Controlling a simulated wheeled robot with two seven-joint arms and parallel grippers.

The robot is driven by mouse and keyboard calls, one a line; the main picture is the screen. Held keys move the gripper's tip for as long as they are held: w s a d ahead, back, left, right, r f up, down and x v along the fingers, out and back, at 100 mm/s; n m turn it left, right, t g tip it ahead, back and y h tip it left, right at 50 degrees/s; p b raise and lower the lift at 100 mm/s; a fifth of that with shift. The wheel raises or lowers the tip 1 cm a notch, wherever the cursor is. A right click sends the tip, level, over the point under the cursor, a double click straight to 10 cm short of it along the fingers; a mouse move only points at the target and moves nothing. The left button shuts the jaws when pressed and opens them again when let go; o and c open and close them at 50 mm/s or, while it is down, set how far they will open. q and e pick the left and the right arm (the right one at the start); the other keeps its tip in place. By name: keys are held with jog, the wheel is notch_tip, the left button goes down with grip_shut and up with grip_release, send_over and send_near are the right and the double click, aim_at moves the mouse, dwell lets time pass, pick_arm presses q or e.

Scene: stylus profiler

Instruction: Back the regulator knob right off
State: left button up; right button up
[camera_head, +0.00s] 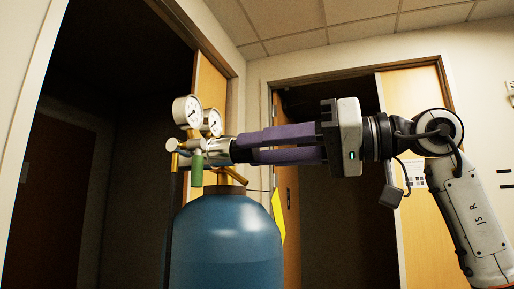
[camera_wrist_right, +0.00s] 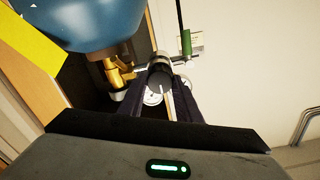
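The regulator (camera_head: 200,147) sits on top of a blue gas cylinder (camera_head: 225,245), with two round white-faced gauges (camera_head: 187,111) above it. Its dark round knob (camera_wrist_right: 159,77) faces my right wrist camera and bears a pale line. My right gripper (camera_head: 243,149) comes in level from the right. Its dark purple fingers are apart, with their tips at either side of the knob, as the right wrist view (camera_wrist_right: 160,88) also shows. I cannot tell whether they press on it. My left gripper is out of view.
A green handle or sleeve (camera_head: 196,170) hangs at the front of the regulator, close to my fingertips. A yellow tag (camera_head: 278,217) hangs beside the cylinder. Brass fittings (camera_wrist_right: 118,73) sit beside the knob. Dark doorways and pale walls lie behind.

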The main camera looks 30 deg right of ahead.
jog(key=o, duration=0.3)
jog(key=shift+s+d, duration=0.1)
jog(key=shift+v, duration=3.9)
